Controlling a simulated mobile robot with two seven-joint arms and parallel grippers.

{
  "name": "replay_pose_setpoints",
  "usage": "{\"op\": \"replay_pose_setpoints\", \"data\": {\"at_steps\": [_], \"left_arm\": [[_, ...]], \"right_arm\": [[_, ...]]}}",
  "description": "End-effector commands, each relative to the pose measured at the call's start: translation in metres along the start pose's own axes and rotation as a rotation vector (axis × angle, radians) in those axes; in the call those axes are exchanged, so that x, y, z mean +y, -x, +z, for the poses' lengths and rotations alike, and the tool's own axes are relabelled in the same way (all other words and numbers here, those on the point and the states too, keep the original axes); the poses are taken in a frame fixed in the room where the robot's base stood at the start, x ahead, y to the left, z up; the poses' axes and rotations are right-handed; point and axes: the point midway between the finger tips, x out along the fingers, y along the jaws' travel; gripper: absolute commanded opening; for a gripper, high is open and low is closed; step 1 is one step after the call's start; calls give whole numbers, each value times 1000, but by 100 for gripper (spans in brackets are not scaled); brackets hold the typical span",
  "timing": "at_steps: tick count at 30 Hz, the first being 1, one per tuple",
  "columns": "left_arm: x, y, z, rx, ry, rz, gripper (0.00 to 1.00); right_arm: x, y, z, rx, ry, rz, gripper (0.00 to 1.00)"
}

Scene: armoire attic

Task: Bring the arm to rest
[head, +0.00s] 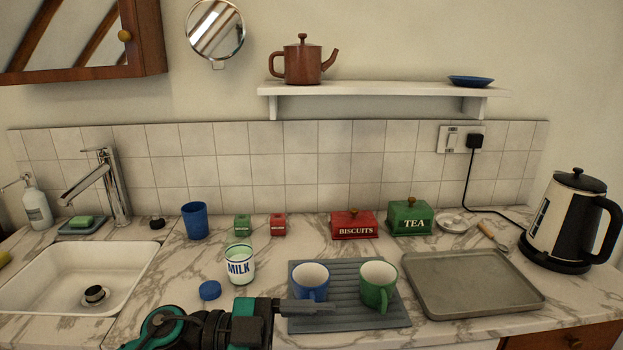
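My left gripper (332,307) reaches in from the bottom left, low over the front left of the grey ribbed mat (345,318). Its fingers point right and pass in front of the lower part of the blue mug (311,275). I see the fingers from the side, so their gap is hidden, and I cannot tell whether they touch the mug. The blue mug and the green mug (376,290) stand upright on the mat. My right gripper is not in view.
The milk jar (240,266) stands open, with a blue lid (210,290) beside it. A grey tray (470,285) lies right of the mat, and a kettle (562,225) stands at far right. The sink (60,290) is at left. Tins (354,231) line the back.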

Motion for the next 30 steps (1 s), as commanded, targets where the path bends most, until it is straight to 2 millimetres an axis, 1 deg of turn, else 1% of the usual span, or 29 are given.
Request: {"op": "replay_pose_setpoints", "data": {"at_steps": [1,2,3,5,6,8,9,11,12,13,14,15,17,18,21,24,27,30], "left_arm": [[-3,1,-2,71,11,-142,72],[-7,4,-2,101,13,-230,72],[-13,11,0,124,21,-351,72],[-20,26,10,127,45,-532,72],[-22,38,19,109,67,-649,72],[-20,60,39,52,115,-817,72],[-14,75,55,-4,156,-920,72],[2,99,82,-112,229,-1053,72],[17,114,102,-198,286,-1126,72],[31,125,115,-266,332,-1172,72],[47,135,129,-336,378,-1208,72],[68,146,144,-423,437,-1240,72],[100,159,162,-540,521,-1264,72],[120,166,171,-610,572,-1269,72],[162,176,186,-739,674,-1255,72],[187,180,192,-811,736,-1234,72],[198,182,195,-840,760,-1223,72],[199,182,195,-846,763,-1220,72]], "right_arm": [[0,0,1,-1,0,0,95],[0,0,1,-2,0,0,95],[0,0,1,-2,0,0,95],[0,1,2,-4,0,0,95],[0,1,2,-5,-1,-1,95],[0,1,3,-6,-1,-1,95],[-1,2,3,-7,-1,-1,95],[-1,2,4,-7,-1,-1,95],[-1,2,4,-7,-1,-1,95],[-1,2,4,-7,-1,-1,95],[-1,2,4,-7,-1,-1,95],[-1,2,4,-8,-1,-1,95],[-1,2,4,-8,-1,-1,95],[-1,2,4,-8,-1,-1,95],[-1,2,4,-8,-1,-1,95],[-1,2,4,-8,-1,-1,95],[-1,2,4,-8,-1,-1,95],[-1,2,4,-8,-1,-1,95]]}}
